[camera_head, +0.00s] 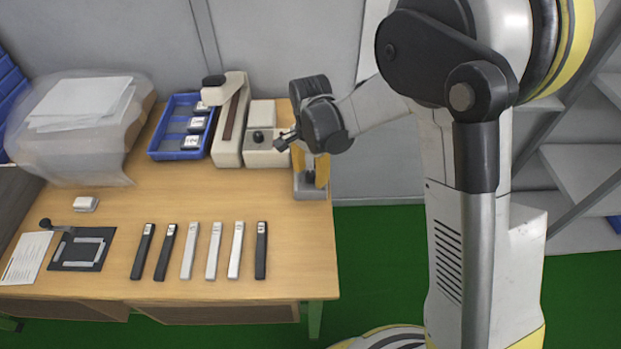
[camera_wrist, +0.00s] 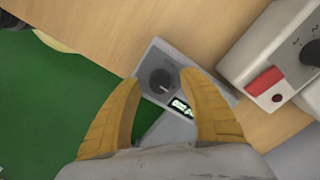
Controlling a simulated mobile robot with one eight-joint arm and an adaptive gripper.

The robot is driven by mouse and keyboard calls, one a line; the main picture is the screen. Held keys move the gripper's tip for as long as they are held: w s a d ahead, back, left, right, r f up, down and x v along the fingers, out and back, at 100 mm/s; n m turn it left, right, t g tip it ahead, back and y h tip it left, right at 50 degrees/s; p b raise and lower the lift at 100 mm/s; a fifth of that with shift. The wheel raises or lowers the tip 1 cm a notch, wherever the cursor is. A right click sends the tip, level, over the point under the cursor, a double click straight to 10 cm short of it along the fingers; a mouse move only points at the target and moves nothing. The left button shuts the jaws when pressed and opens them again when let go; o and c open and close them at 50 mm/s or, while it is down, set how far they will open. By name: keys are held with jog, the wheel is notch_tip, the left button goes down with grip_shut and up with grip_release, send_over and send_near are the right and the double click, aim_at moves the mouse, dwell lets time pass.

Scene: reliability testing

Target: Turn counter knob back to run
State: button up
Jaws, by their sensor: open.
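The counter (camera_head: 307,192) is a small grey box at the right edge of the table; it also shows in the wrist view (camera_wrist: 150,58). On its top are a dark round knob (camera_wrist: 161,79) and a lit display (camera_wrist: 182,107). A short pale mark shows on the knob, but I cannot read its setting. My gripper (camera_head: 318,170) is above the counter, pointing down. In the wrist view its two yellow fingers (camera_wrist: 162,82) are spread, with the knob between their tips in the picture. I cannot tell the gap in height or any contact.
A pale machine with a red switch (camera_wrist: 264,82) and its own dark dial (camera_wrist: 311,54) stands beside the counter. A blue tray (camera_head: 165,150), a tall pale press (camera_head: 229,120) and several dark and light bars (camera_head: 213,250) are on the table. Green floor lies right.

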jog(key=shift+f, duration=0.4)
grip_shut()
